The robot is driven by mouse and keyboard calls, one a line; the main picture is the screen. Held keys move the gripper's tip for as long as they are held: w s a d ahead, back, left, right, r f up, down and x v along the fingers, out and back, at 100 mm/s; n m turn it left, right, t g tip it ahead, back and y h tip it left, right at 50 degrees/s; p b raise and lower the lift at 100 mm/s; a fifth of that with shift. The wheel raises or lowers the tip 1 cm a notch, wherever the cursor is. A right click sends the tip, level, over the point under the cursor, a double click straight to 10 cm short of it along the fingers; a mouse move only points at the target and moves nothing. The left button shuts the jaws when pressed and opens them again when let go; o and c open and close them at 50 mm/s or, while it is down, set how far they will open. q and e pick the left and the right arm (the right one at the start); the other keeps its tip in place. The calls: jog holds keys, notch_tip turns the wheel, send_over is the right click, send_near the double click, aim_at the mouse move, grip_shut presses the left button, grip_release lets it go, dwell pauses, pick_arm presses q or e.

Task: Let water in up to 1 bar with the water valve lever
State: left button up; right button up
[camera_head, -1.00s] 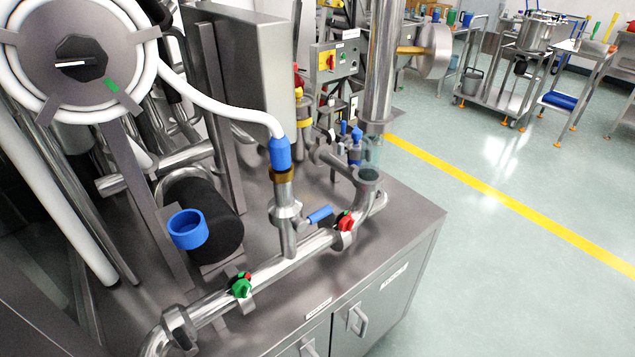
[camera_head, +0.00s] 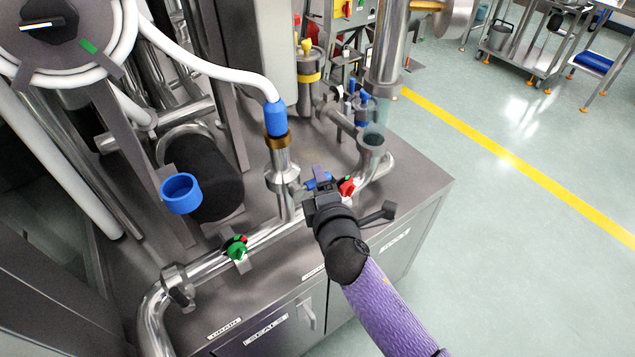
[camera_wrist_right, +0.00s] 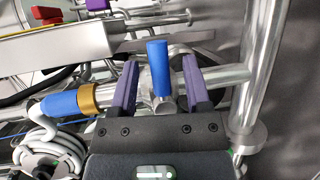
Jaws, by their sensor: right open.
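The water valve lever is a short blue handle (camera_head: 311,184) on the pipe beside the blue-ended hose fitting (camera_head: 276,118), partly hidden by my gripper in the head view. My right gripper (camera_head: 323,180) is at this lever. In the right wrist view, the blue lever (camera_wrist_right: 158,72) stands between the two purple fingers of my open right gripper (camera_wrist_right: 160,64), with gaps at both sides. The hose's blue end (camera_wrist_right: 60,104) and brass collar are left of the fingers there. My left gripper is out of view. I cannot make out a pressure reading.
A red valve handle (camera_head: 347,187) sits close to the right of my gripper, and a green one (camera_head: 237,250) lower left on the same pipe. Open floor (camera_head: 530,230) lies right of the steel cabinet.

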jog(key=shift+x, duration=0.85)
grip_shut()
dwell(0.4)
dwell(0.4)
